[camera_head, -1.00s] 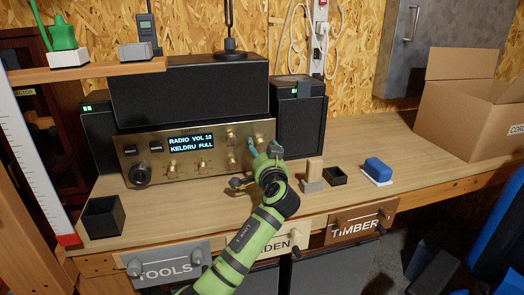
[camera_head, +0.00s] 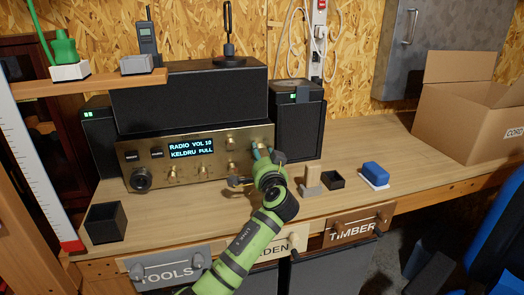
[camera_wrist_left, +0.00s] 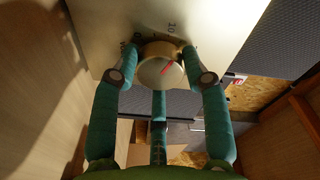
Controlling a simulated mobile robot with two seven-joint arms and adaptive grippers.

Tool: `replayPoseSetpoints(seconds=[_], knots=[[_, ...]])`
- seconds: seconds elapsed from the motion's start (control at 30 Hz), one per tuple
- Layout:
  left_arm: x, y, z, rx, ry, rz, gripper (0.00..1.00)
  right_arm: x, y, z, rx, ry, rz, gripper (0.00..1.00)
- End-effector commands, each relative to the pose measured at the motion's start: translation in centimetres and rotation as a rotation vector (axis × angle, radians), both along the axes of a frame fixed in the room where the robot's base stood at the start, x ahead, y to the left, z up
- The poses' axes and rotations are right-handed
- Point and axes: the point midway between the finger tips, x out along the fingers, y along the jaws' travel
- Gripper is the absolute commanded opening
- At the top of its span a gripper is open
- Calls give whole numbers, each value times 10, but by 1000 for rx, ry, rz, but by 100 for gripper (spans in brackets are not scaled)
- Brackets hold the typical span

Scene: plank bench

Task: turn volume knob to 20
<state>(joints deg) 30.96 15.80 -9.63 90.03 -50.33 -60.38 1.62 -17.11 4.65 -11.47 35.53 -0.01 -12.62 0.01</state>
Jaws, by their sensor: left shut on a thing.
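The brass-fronted radio (camera_head: 190,172) stands on the bench, its lit display (camera_head: 191,147) reading RADIO VOL 10 and KELDRU FULL. My left gripper (camera_head: 262,152) is at the right end of the radio's front and hides the knob there in the head view. In the left wrist view the round, pale brass knob (camera_wrist_left: 158,70) has a red pointer line slanting up to the right. The green fingers of my left gripper (camera_wrist_left: 163,77) are shut on it, one on each side. Scale marks beside the knob are partly covered. My right gripper is not in view.
Black speakers (camera_head: 298,125) flank the radio, and a large black box (camera_head: 190,95) sits on top. A wooden block in a grey base (camera_head: 312,182), a small black tray (camera_head: 333,180) and a blue sponge (camera_head: 375,171) lie right of my arm. A black bin (camera_head: 105,223) stands front left.

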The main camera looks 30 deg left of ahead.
Motion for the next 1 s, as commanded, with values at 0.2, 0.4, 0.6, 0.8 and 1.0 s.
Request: replayPoseSetpoints(seconds=[0.2, 0.4, 0.6, 0.8, 1.0], knots=[[-2, 2, 2, 127, 167, 6, 13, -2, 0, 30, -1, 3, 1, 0], [-2, 2, 2, 244, 305, 7, 13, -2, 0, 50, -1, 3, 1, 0], [-2, 2, 1, 343, 421, 7, 13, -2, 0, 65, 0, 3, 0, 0], [-2, 2, 0, 413, 501, 8, 13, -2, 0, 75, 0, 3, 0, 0], [-2, 2, -1, 452, 545, 9, 13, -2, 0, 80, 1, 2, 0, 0]])
